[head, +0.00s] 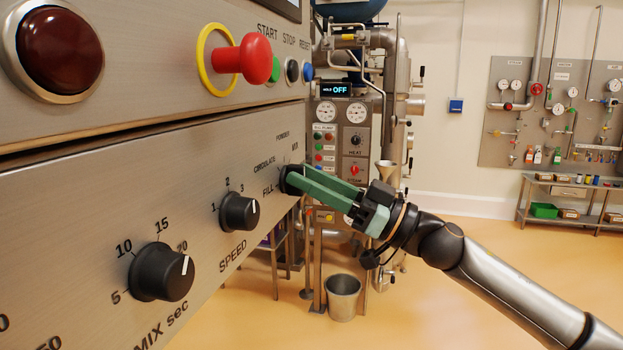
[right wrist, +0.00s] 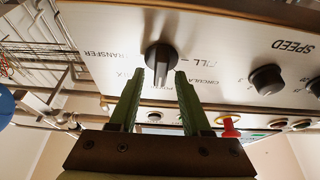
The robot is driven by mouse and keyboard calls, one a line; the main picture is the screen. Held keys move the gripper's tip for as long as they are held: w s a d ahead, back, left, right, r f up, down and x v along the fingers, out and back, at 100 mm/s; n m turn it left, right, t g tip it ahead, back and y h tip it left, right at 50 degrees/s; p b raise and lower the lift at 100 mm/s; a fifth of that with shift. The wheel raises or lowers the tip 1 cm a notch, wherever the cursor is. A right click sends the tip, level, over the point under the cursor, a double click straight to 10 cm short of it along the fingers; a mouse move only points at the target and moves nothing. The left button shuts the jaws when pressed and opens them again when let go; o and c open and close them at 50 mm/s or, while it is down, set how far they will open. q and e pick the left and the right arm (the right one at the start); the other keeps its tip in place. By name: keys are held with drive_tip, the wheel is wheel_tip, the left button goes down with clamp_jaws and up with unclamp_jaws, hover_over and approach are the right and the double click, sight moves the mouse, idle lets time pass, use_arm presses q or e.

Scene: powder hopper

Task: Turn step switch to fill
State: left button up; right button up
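The step switch (head: 283,182) is a black knob at the far end of the panel's lower row in the head view, with FILL, CIRCULATE, POWDER and MIX printed around it. My right gripper (head: 291,179) is at this knob, its green fingers partly hiding it. In the right wrist view the knob (right wrist: 161,56) has a raised bar handle that points down the picture. The two fingertips of the gripper (right wrist: 166,79) stand apart, one on each side of the handle. I cannot tell whether they touch it. My left gripper is not in view.
The SPEED knob (head: 240,211) and MIX sec knob (head: 161,272) sit nearer on the same panel. A red mushroom button (head: 256,58) with a yellow ring sticks out above. A steel bucket (head: 342,297) stands on the floor behind; open floor lies to the right.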

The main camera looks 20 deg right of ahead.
clamp_jaws()
idle(0.4)
